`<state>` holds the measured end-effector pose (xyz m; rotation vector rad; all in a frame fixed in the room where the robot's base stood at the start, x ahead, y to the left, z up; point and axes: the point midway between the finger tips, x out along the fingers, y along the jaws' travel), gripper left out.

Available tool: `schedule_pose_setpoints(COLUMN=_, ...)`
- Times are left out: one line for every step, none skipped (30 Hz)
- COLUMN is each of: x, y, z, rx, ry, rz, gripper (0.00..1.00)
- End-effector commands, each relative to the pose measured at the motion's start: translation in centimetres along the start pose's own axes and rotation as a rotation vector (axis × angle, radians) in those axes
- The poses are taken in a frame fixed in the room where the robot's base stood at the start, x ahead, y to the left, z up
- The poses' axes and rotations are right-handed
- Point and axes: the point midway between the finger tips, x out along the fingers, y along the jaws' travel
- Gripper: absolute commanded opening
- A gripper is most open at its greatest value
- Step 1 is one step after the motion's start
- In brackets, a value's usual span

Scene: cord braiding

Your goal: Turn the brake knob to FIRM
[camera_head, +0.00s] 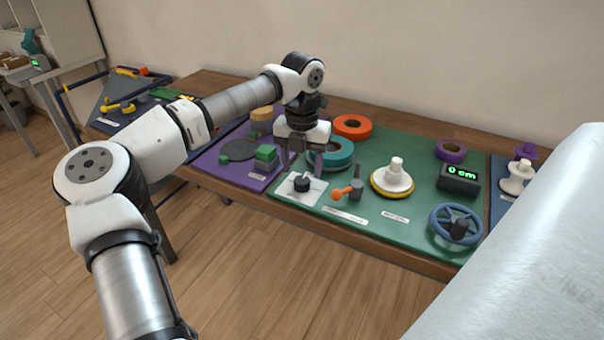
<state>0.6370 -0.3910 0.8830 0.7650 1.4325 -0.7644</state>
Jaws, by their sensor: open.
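A small black knob (302,184) stands on a white square plate (314,195) at the front left of the green mat; it looks like the brake knob. The markings on the plate are too small to read, so its setting cannot be told. My gripper (302,168) points down with its fingers apart, just above or behind the knob. The fingers look clear of the knob, but the exact gap cannot be told. Nothing shows between them.
A teal ring (342,152) stands close to the right of my gripper. An orange-handled crank (349,191) is right of the plate. A yellow-rimmed white spool (392,183), a blue handwheel (455,227) and a "0 cm" display (460,178) stand further right.

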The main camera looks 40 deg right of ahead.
Motion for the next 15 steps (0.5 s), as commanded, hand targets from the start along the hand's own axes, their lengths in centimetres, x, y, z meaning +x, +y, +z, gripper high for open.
schedule_pose_setpoints(x=-1.2, y=0.0, z=0.1, rx=-0.001, ry=-0.004, rz=0.002, gripper=0.56)
schedule_pose_setpoints(x=-1.9, y=0.0, z=0.1, rx=-0.001, ry=-0.005, rz=0.002, gripper=0.56)
schedule_pose_setpoints(x=-2.9, y=0.0, z=0.1, rx=-0.001, ry=-0.004, rz=0.002, gripper=0.56)
schedule_pose_setpoints(x=-3.6, y=0.0, z=0.1, rx=-0.001, ry=-0.004, rz=0.002, gripper=0.56)
schedule_pose_setpoints(x=-4.3, y=0.0, z=0.1, rx=-0.001, ry=-0.004, rz=0.003, gripper=0.56)
schedule_pose_setpoints(x=-5.3, y=0.0, z=0.1, rx=-0.001, ry=-0.004, rz=0.002, gripper=0.56)
schedule_pose_setpoints(x=-5.9, y=0.0, z=0.1, rx=-0.001, ry=-0.004, rz=0.001, gripper=0.56)
schedule_pose_setpoints(x=-6.6, y=0.0, z=0.1, rx=-0.002, ry=-0.003, rz=0.002, gripper=0.56)
schedule_pose_setpoints(x=-7.3, y=0.1, z=0.1, rx=-0.002, ry=-0.003, rz=0.002, gripper=0.56)
schedule_pose_setpoints(x=-7.8, y=0.0, z=0.0, rx=-0.001, ry=-0.002, rz=0.001, gripper=0.56)
schedule_pose_setpoints(x=-8.3, y=0.0, z=0.0, rx=0.0, ry=-0.002, rz=0.0, gripper=0.56)
schedule_pose_setpoints(x=-8.9, y=0.0, z=0.0, rx=0.0, ry=-0.002, rz=0.001, gripper=0.56)
schedule_pose_setpoints(x=-9.3, y=0.0, z=0.0, rx=0.0, ry=-0.001, rz=0.001, gripper=0.56)
schedule_pose_setpoints(x=-9.6, y=0.0, z=0.0, rx=0.0, ry=-0.001, rz=0.001, gripper=0.56)
schedule_pose_setpoints(x=-9.9, y=0.0, z=0.0, rx=0.0, ry=-0.001, rz=0.001, gripper=0.56)
